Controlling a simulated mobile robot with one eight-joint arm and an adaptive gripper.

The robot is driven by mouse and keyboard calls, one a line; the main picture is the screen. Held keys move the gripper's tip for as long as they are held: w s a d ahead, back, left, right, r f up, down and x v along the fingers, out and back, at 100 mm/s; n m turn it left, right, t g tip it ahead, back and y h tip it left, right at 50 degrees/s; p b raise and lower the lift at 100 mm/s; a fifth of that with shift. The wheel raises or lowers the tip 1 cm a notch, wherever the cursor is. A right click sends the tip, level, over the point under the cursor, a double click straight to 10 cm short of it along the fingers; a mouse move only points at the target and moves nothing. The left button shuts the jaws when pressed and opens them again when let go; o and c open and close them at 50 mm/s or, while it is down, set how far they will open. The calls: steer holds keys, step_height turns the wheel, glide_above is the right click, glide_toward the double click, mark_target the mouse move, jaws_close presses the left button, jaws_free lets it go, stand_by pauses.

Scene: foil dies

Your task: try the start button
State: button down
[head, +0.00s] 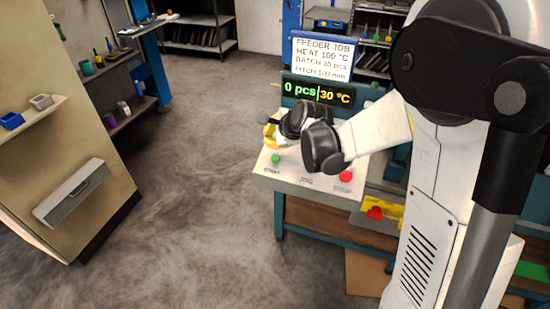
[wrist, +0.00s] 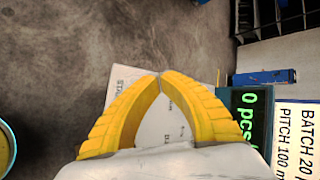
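The green start button (head: 276,158) is on the near left of a sloped white control panel (head: 300,182), above the label START. My gripper (head: 270,133) hangs over the panel's left side, a little behind the green button in the head view; its height over the panel is hard to judge. In the wrist view its yellow fingers (wrist: 160,74) meet at the tips with nothing seen between them. The panel (wrist: 120,78) lies beyond them, with part of its lettering showing. The green button is not visible in the wrist view.
A red stop button (head: 346,176) is at the panel's right. The display (head: 317,92) reads 0 pcs and 30 °C. The job sign (head: 322,58) above it gives heat 100 °C. Open floor (head: 190,160) lies left. A cabinet (head: 60,130) stands at far left.

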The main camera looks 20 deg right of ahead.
mark_target(273, 158)
steer(key=shift+w+d+f+b, duration=0.25)
steer(key=shift+w+f+b, duration=0.1)
steer(key=shift+f+b, duration=0.85)
steer(key=shift+w+d+f+b, duration=0.35)
steer(key=shift+f+b, duration=0.5)
steer(key=shift+f, duration=0.65)
steer(key=shift+w+d+f+b, duration=0.15)
steer(key=shift+w+f+b, duration=0.25)
steer(key=shift+f+b, duration=0.8)
steer(key=shift+f, duration=0.3)
steer(key=shift+w+d+f, duration=0.1)
steer(key=shift+f, duration=0.15)
steer(key=shift+w+d+f+b, duration=0.1)
steer(key=shift+w+f+b, duration=0.05)
steer(key=shift+f+b, duration=0.45)
steer(key=shift+r, duration=0.15)
steer(key=shift+s+r+p, duration=0.25)
steer(key=shift+r+p, duration=0.4)
steer(key=shift+r, duration=0.2)
steer(key=shift+a, duration=0.2)
steer(key=shift+s+a+r+p, duration=0.2)
steer(key=shift+r+p, duration=0.4)
steer(key=shift+r, duration=0.2)
steer(key=shift+s+a+r+p, duration=0.1)
steer(key=shift+s+r+p, duration=0.15)
steer(key=shift+r+p, duration=0.45)
steer(key=shift+s+a+r+p, duration=0.2)
steer(key=shift+r+p, duration=0.25)
steer(key=shift+r, duration=0.45)
